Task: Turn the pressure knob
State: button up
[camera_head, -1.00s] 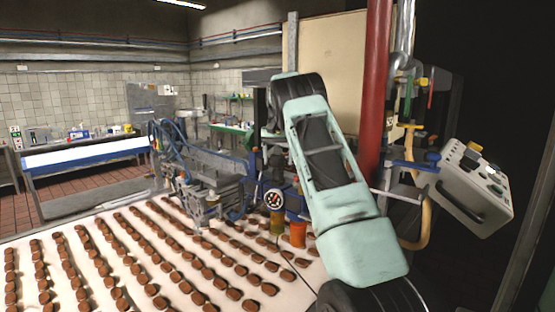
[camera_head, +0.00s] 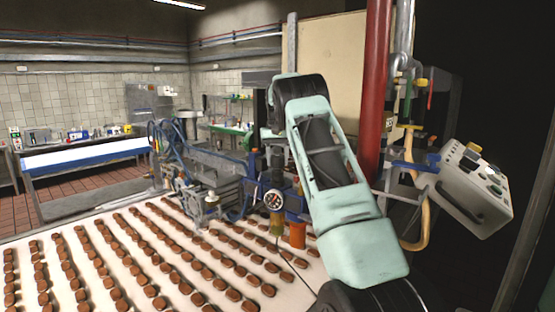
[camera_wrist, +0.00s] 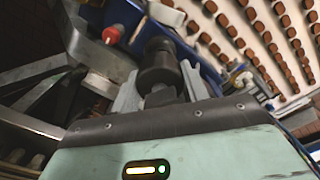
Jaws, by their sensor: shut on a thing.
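The pressure knob (camera_wrist: 160,62) is a dark, round, black knob in the middle of the wrist view. My gripper (camera_wrist: 162,92) is shut on it, with a grey finger on each side. In the head view a round pressure gauge (camera_head: 273,199) with a dark face stands at the middle, just left of my arm. My gripper and the knob are hidden behind my arm in that view.
A white conveyor (camera_head: 130,290) with rows of brown biscuits fills the lower left. Orange (camera_head: 297,235) and yellowish cups hang by the gauge. A red pipe (camera_head: 375,100) and a control box (camera_head: 474,190) stand to the right. In the wrist view a red cap (camera_wrist: 111,35) sits left of the knob.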

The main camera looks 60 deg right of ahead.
jog(key=n, duration=0.4)
jog(key=shift+n, duration=2.2)
jog(key=o, duration=1)
jog(key=shift+r, duration=0.1)
jog(key=shift+r+b, duration=0.4)
jog(key=shift+r, duration=3.3)
